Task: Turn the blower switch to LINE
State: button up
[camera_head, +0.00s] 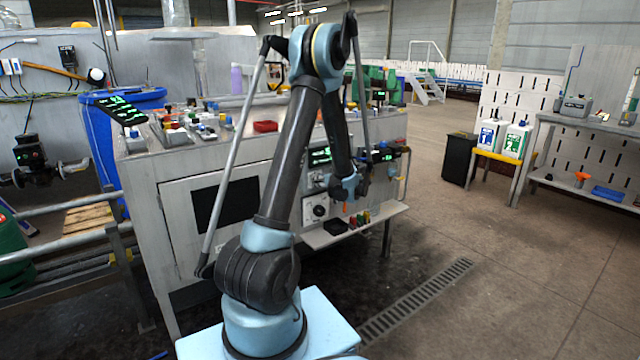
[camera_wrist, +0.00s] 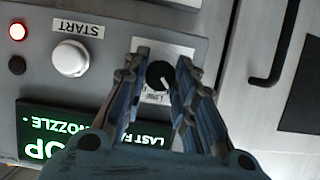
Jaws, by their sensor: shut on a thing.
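The blower switch is a small black rotary knob (camera_wrist: 160,75) on a pale label plate (camera_wrist: 180,50) in the wrist view. The plate's small print is upside down and hard to read. A pale mark on the knob seems to point down and slightly right in the picture, but I cannot read which position that is. My gripper (camera_wrist: 161,68) has one finger on each side of the knob and is shut on it. In the head view my arm's end is at the front of the machine cabinet (camera_head: 175,230), and the switch cannot be made out there.
In the wrist view, a white START button (camera_wrist: 70,58), a lit red lamp (camera_wrist: 17,31) and a black button (camera_wrist: 17,65) lie left of the knob. A dark handle (camera_wrist: 272,60) is right. A shelf (camera_head: 335,235) juts below the panel.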

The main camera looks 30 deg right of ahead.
jog(key=shift+s+d, duration=0.1)
jog(key=shift+d+f+m+y, duration=0.15)
jog(key=shift+m+y, duration=0.8)
jog(key=shift+m, duration=0.55)
jog(key=shift+d+m+y, duration=0.1)
jog(key=shift+m+y, duration=0.85)
jog(key=shift+m, duration=0.55)
jog(key=o, duration=1.1)
jog(key=shift+c, duration=0.2)
